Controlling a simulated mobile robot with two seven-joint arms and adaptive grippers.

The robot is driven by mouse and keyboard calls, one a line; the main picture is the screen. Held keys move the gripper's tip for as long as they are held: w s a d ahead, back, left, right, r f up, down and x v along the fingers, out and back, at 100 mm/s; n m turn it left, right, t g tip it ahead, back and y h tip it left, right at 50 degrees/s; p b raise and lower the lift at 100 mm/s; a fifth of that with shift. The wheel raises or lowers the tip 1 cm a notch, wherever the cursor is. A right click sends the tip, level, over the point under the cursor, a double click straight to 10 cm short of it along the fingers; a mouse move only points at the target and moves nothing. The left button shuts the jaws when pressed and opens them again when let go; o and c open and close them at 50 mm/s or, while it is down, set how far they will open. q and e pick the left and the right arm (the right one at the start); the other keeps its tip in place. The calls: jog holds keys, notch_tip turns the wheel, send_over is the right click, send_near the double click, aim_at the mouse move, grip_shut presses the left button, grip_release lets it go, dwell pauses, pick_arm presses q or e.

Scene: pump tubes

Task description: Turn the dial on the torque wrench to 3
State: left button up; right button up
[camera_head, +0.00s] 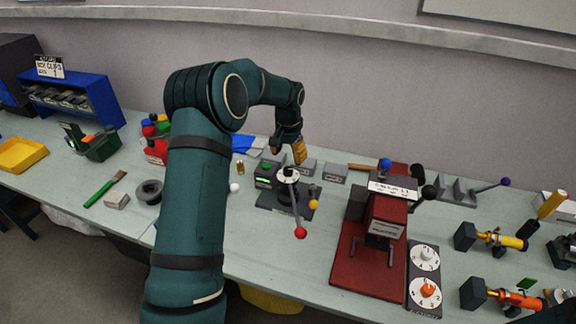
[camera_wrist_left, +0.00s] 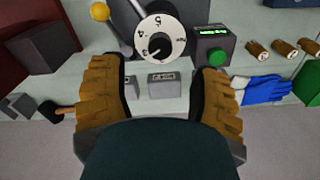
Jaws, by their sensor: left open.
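The white numbered dial (camera_head: 288,175) with a dark centre knob sits on a dark-based device with a lever ending in a red ball (camera_head: 300,232) and a yellow ball (camera_head: 313,204). In the left wrist view the dial (camera_wrist_left: 172,24) shows large at the top, beyond the fingertips. Its numbers are partly legible, but I cannot tell which one the knob points to. My left gripper (camera_head: 299,152) is just behind and above the dial. Its two brown-yellow fingers are wide apart and empty in the left wrist view (camera_wrist_left: 160,82), not touching the dial.
A dark box with a green display and green button (camera_wrist_left: 211,48) stands beside the dial. Small grey blocks (camera_head: 334,173) lie behind it. A red-based press (camera_head: 345,260) and a plate with two dials (camera_head: 425,250) stand to the right. Bare table lies in front.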

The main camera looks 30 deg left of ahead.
aim_at(288, 170)
pick_arm(q)
notch_tip(288, 170, up, 6)
jog(key=shift+f, duration=0.2)
jog(key=shift+s+f, duration=0.1)
dwell(0.5)
